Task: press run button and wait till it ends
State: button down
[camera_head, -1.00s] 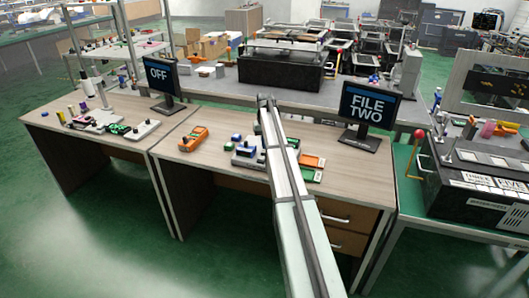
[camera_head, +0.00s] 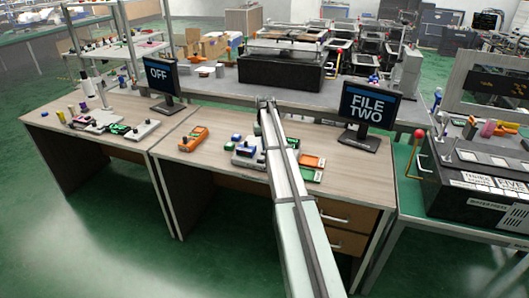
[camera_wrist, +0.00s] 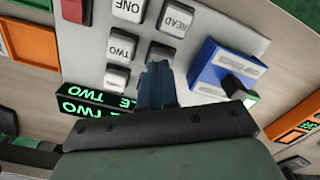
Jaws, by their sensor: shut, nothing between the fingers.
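A grey control panel (camera_wrist: 95,28) fills the upper middle of the wrist view. Its buttons include ONE (camera_wrist: 130,10), TWO (camera_wrist: 121,47), READ (camera_wrist: 175,20) and one with an unreadable label (camera_wrist: 116,78). No label reading RUN can be made out. A green-lettered display (camera_wrist: 90,98) on it reads "TWO". My gripper (camera_wrist: 157,68) is shut and empty, its fingertips over the panel close to a dark-sided button (camera_wrist: 160,51); contact cannot be told. In the head view my arm covers part of the panel (camera_head: 243,157). The monitor (camera_head: 370,104) behind reads "FILE TWO".
A blue and white box with a dark knob (camera_wrist: 226,72) stands close right of my fingers. Orange devices lie at either side (camera_wrist: 295,122), (camera_head: 193,139). A second monitor (camera_head: 160,75) reads "OFF". A red-knobbed lever (camera_head: 419,134) stands at right. The desk's front left is clear.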

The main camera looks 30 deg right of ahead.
jog(key=shift+f, duration=0.6)
jog(key=shift+r, duration=0.1)
dwell(0.3)
notch_tip(320, 180, up, 8)
dwell(1.0)
dwell(0.4)
